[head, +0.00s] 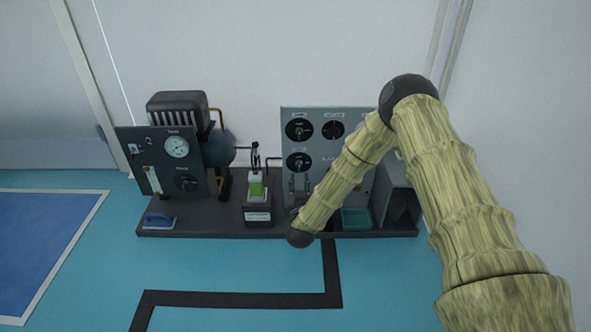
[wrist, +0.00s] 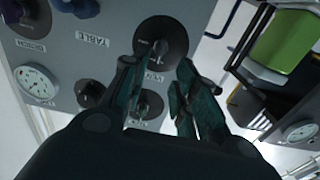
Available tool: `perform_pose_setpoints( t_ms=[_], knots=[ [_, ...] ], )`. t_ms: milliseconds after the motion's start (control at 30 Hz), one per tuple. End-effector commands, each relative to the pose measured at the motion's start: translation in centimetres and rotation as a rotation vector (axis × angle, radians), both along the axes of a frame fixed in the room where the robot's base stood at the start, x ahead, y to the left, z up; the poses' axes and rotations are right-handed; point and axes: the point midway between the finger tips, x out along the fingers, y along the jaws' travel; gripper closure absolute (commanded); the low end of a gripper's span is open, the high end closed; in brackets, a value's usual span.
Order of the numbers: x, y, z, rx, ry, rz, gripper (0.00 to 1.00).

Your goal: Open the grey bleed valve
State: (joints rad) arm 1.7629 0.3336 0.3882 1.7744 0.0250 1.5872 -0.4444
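A grey control panel (head: 318,115) with several dark round dials stands on the dark bench at the back. In the wrist view the panel (wrist: 75,65) is tilted and its labels are turned. A dark disc with a small grey handle (wrist: 157,45) lies just beyond my fingertips, between them in the picture. A second dark knob (wrist: 148,106) shows between the fingers. I cannot tell for sure which is the bleed valve. My gripper (wrist: 160,70) is open, with a clear gap and nothing held. In the head view my forearm hides most of it.
A green-and-white container (head: 256,188) stands left of my gripper; it also shows in the wrist view (wrist: 284,38). A gauge panel (head: 130,150) and a dark ribbed unit (head: 178,105) are further left. A teal tray (head: 356,219) sits on the bench at right.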

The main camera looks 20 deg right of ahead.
Motion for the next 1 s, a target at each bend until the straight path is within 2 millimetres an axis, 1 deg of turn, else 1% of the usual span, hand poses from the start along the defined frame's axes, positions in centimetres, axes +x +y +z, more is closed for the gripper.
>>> perform_pose_setpoints(
  t_ms=[33, 300, 500, 700, 967, 1000],
  knots=[
    [0.9, -0.4, -0.3, 0.000, -0.004, -0.002, 0.71],
    [5.0, -1.5, -0.4, 0.001, -0.001, -0.002, 0.71],
    [7.2, -2.2, -0.2, 0.002, -0.001, -0.001, 0.71],
    [8.2, -2.4, -0.1, 0.001, 0.001, 0.000, 0.71],
    [8.3, -2.4, 0.0, 0.002, 0.002, 0.000, 0.71],
    [8.3, -2.4, 0.0, 0.002, 0.002, 0.000, 0.75]
  ],
)
